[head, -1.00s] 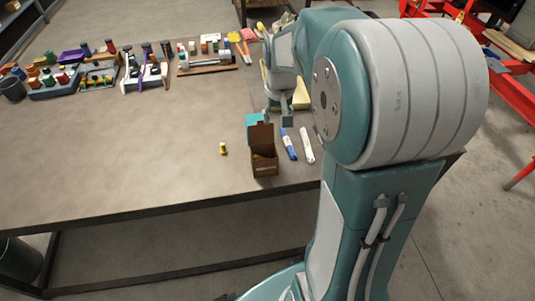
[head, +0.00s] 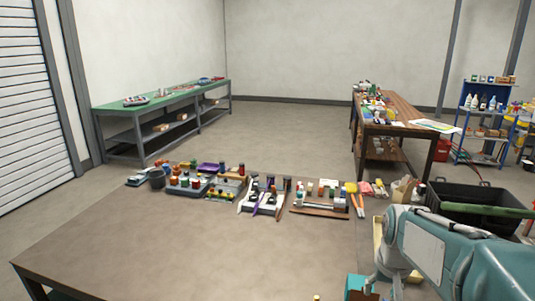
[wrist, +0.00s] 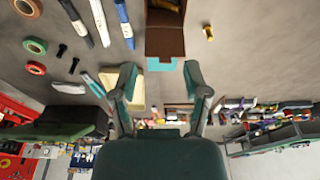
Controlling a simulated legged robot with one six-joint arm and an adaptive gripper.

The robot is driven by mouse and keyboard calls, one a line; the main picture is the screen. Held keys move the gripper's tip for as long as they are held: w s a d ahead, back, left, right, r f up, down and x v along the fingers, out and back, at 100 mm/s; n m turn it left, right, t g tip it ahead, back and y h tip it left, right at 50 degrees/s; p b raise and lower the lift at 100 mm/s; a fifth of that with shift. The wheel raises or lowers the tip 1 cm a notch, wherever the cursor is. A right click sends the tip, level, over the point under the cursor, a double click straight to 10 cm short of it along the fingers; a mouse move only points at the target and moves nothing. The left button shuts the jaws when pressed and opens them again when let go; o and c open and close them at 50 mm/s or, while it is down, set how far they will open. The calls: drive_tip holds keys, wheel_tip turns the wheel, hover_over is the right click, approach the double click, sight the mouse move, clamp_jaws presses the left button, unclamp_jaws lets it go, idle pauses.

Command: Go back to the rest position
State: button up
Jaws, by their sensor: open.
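My gripper (wrist: 160,70) is open in the wrist view, its two fingers spread with nothing between them. In the head view my arm enters at the lower right, and the gripper end is partly cut off by the bottom edge. A brown open box (wrist: 165,42) lies beyond the fingertips in the wrist view, with a teal piece (wrist: 160,65) at its near side. The teal piece also shows at the bottom of the head view (head: 354,284).
The workbench (head: 150,240) is mostly bare at left and centre. Bottles and tool trays (head: 188,184) line its far edge. A black bin (head: 480,205) stands right, behind my arm.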

drive_tip(key=s+a+r+n+t, duration=0.1)
drive_tip(key=s+a+r, duration=0.1)
drive_tip(key=s+a, duration=0.2)
drive_tip(key=s+a+r+n+t, duration=0.1)
drive_tip(key=s+a, duration=0.4)
drive_tip(key=s, duration=0.6)
drive_tip(key=shift+a+r+n+t, duration=0.3)
drive_tip(key=shift+r+t, duration=0.15)
drive_tip(key=shift+t, duration=0.25)
